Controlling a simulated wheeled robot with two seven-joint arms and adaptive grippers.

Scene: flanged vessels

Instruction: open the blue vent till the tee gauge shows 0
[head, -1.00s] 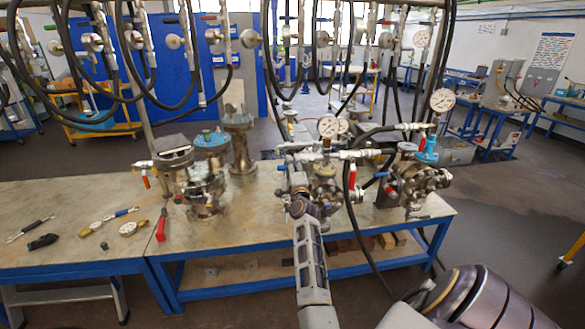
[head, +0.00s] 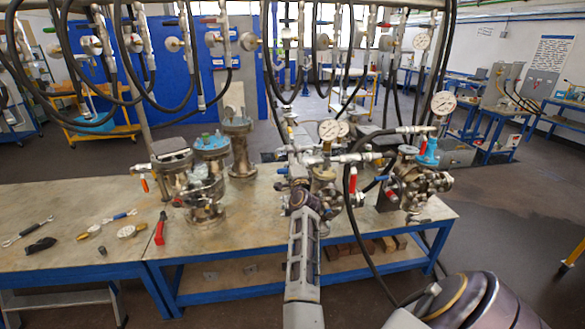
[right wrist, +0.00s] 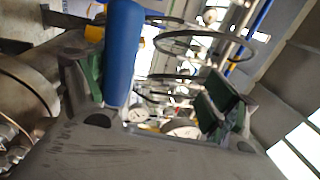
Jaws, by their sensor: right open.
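A blue handle (right wrist: 123,50) fills much of the upper left of the right wrist view, close to the camera. It lies beside the left green-padded finger of my right gripper (right wrist: 158,90); whether they touch, I cannot tell. The gripper is open, its other finger well apart to the right. In the head view my arm reaches up to the middle vessel's pipework, and the fingers are hard to make out there. A white dial gauge (head: 329,129) stands above that pipework. Another gauge (head: 443,102) stands over a blue fitting (head: 429,151) at the right. The dial readings are too small to read. My left gripper is not seen.
Flanged vessels (head: 205,200) stand left of my arm on the bench (head: 110,190). Black hoses (head: 352,235) hang beside my arm and overhead.

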